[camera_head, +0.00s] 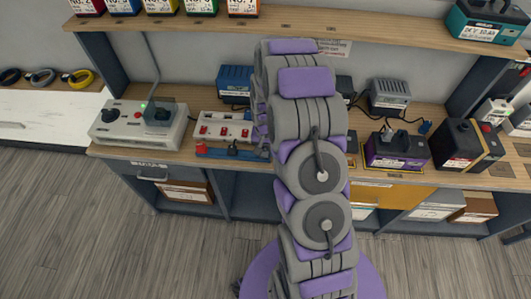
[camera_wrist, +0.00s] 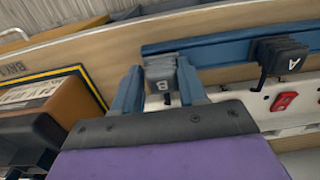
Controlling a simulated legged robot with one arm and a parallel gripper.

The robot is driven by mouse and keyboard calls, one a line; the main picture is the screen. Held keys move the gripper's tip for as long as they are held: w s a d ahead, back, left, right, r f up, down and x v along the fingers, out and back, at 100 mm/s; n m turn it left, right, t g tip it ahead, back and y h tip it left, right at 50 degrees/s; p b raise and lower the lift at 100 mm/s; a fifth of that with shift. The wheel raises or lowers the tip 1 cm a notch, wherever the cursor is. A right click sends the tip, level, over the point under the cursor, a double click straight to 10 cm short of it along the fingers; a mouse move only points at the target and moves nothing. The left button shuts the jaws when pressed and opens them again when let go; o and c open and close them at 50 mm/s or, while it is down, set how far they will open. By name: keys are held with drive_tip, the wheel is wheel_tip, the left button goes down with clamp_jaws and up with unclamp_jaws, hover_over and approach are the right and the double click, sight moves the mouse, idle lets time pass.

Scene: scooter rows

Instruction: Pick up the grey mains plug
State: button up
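A grey plug marked B (camera_wrist: 160,72) stands at a blue rail (camera_wrist: 220,50) in the wrist view. My gripper (camera_wrist: 161,68) has its two blue fingers on either side of this plug. I see little or no gap, but cannot tell whether they press on it. A darker plug marked A (camera_wrist: 282,55) stands farther right on the same rail, apart from my fingers. In the head view, a dark plug (camera_head: 234,146) shows at the front of the white power strip (camera_head: 224,118); my arm largely hides my gripper there.
The wooden bench (camera_head: 190,155) also holds a grey control box (camera_head: 138,125) at left, and a purple-and-black unit (camera_head: 397,150) and a black-and-red unit (camera_head: 466,145) at right. A shelf (camera_head: 370,36) runs above. In the wrist view, an orange-brown box (camera_wrist: 75,100) lies left of my fingers.

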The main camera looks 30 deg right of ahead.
drive_tip(key=shift+a, duration=0.15)
drive_tip(key=c, duration=0.3)
drive_tip(key=shift+a, duration=0.25)
drive_tip(key=shift+c, duration=0.2)
drive_tip(key=shift+d+r, duration=0.1)
